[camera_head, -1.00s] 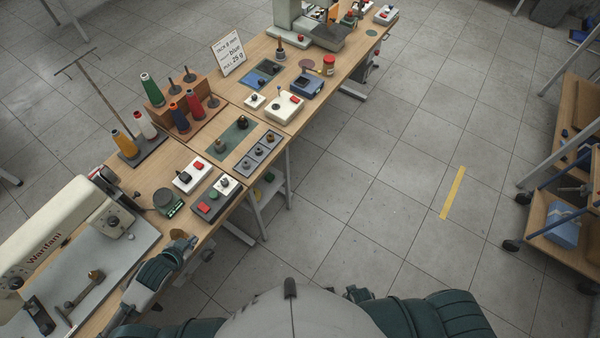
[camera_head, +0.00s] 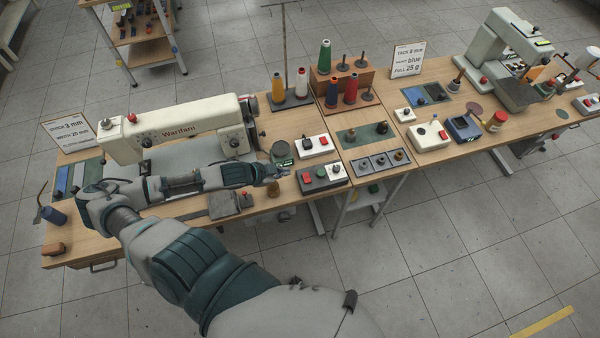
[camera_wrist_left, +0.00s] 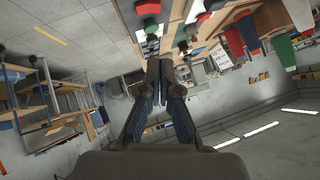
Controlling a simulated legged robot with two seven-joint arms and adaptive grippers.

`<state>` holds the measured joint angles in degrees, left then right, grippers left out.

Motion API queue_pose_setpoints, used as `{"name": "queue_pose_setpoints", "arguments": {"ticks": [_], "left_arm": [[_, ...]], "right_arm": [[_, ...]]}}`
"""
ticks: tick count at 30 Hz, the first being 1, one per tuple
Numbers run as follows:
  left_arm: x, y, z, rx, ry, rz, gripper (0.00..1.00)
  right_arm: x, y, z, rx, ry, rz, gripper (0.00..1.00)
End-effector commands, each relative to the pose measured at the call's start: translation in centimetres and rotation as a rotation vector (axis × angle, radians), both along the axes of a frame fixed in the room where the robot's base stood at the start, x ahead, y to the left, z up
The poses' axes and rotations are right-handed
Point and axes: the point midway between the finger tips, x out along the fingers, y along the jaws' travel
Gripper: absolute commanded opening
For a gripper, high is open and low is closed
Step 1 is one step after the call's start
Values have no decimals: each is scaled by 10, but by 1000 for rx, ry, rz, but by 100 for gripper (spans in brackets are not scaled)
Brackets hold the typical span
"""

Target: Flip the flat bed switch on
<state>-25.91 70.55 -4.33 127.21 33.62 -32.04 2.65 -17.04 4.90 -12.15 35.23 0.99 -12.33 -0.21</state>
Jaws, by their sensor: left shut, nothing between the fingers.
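The flat bed sewing machine (camera_head: 170,131), cream with "Wantani" on its arm, stands on the left of the bench. To its right are a grey control box (camera_head: 322,178) with red, green and white parts and a white box (camera_head: 314,146) with a red rocker and a black knob. I cannot tell which carries the flat bed switch or its position. My left gripper (camera_head: 284,170) is shut and empty, just left of the grey box, apparently apart from it. In the left wrist view its fingers (camera_wrist_left: 161,66) are together, below red and green controls at the top edge. My right gripper is out of view.
Thread cones (camera_head: 325,65) on stands are behind the boxes. A grey tray with knobs (camera_head: 382,163) and a white box with a red button (camera_head: 428,136) are to the right. A second machine (camera_head: 500,50) stands further right. The floor in front is clear.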

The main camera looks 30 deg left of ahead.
Motion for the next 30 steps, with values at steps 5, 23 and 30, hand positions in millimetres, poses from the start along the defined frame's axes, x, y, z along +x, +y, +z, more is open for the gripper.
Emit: {"name": "queue_pose_setpoints", "arguments": {"ticks": [5, 23, 30], "left_arm": [[14, -4, -14, -5, -3, 1, 0], [72, -18, -92, 0, 3, 0, 0], [74, -15, -102, -1, 2, -2, 0]], "right_arm": [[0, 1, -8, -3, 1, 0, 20], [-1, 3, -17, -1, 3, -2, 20], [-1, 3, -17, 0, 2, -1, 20]]}}
